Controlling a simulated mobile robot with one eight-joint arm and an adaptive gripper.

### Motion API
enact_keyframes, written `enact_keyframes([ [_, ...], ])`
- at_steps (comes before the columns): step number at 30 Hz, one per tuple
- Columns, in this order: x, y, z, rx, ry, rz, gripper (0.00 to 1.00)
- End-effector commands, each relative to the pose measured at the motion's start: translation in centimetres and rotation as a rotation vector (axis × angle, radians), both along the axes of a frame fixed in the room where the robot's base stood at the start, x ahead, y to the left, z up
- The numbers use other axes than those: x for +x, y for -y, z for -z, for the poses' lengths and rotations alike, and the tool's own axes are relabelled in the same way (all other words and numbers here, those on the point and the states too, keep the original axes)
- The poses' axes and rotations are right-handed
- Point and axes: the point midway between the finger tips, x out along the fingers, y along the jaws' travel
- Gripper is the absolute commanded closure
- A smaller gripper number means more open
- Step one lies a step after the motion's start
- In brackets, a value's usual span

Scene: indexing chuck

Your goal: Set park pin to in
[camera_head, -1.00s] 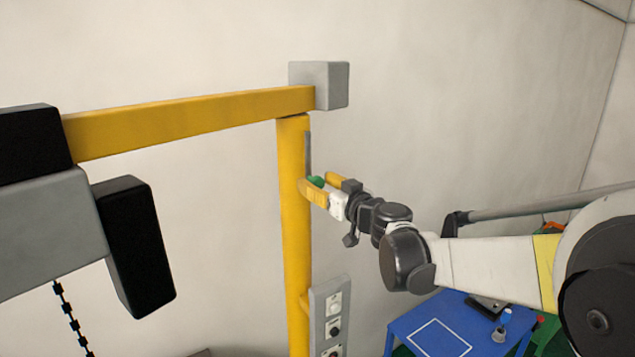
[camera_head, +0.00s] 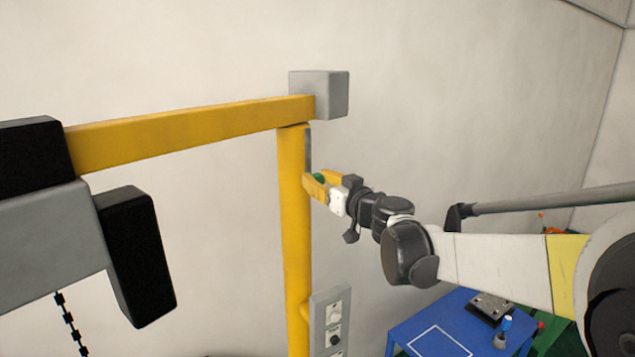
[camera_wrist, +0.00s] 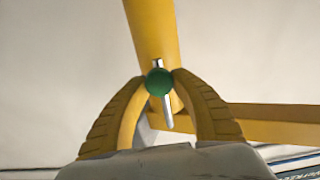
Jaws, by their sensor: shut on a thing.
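The park pin has a round green knob (camera_wrist: 159,81) with a short metal bar above and below it. The knob also shows small in the head view (camera_head: 319,178), at the right side of the yellow post (camera_head: 293,230). My gripper (camera_wrist: 160,83) has its two yellow fingers closed on the knob from both sides. In the head view my gripper (camera_head: 322,182) is beside the post's upper part, below the yellow beam (camera_head: 200,123). How deep the pin sits in the post cannot be told.
A grey block (camera_head: 320,93) caps the beam's end. A grey control panel (camera_head: 327,320) is low on the post. A black and grey hoist body (camera_head: 45,240) with a chain hangs at left. A blue table (camera_head: 435,325) stands at lower right.

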Motion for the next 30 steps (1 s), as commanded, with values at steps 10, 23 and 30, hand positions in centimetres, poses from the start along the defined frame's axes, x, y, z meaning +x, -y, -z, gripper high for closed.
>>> enact_keyframes([
  [10, 0.0, 0.0, -0.1, 0.002, 0.000, 0.000, 0.48],
  [23, -5.4, 3.8, -0.1, 0.002, 0.000, 0.004, 0.48],
  [30, -8.9, 6.1, -0.2, 0.003, -0.001, 0.002, 0.48],
])
